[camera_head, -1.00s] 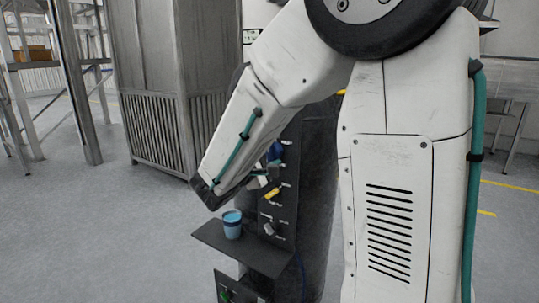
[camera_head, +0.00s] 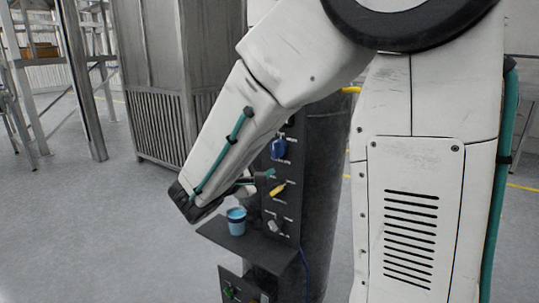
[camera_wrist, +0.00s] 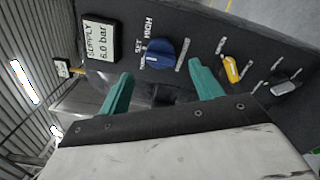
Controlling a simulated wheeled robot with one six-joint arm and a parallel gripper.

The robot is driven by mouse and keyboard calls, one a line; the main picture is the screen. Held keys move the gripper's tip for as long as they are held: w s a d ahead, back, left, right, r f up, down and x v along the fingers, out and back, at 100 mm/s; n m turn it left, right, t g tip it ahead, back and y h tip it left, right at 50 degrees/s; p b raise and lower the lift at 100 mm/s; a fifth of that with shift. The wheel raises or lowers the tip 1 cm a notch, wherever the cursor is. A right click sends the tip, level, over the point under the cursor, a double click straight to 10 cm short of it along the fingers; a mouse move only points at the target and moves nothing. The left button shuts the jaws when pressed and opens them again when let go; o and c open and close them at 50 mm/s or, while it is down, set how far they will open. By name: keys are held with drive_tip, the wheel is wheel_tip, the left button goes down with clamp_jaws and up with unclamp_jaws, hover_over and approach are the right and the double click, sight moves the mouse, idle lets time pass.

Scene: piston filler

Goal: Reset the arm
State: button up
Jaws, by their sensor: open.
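My gripper (camera_wrist: 160,90) is open and empty in the wrist view, its two teal fingers apart in front of the filler's dark control panel (camera_wrist: 200,20). A blue knob (camera_wrist: 156,54) marked SET and HIGH shows between and beyond the fingers. The blue knob also shows in the head view (camera_head: 279,149), above a yellow lever (camera_head: 278,190). A blue cup (camera_head: 236,221) stands upright on the filler's dark shelf (camera_head: 265,250).
A SUPPLY gauge (camera_wrist: 101,41) reads 6.0 bar on the panel. The yellow lever (camera_wrist: 231,69) and a grey switch (camera_wrist: 287,87) are to the right. A grey slatted cabinet (camera_head: 165,130) stands behind. The floor at left (camera_head: 80,230) is clear.

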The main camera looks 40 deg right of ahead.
drive_tip(key=shift+v, duration=0.8)
drive_tip(key=s+f+m+g+y, duration=0.4)
drive_tip(key=s+f+g+y, duration=0.3)
drive_tip(key=s, duration=0.6)
drive_tip(key=s+a+r+m+t+y, duration=0.2)
drive_tip(key=s+a+m+y, duration=0.3)
drive_tip(key=s+a+y, duration=0.4)
drive_tip(key=shift+s+r+y, duration=0.15)
drive_tip(key=shift+s+y, duration=0.35)
drive_tip(key=shift+s, duration=0.55)
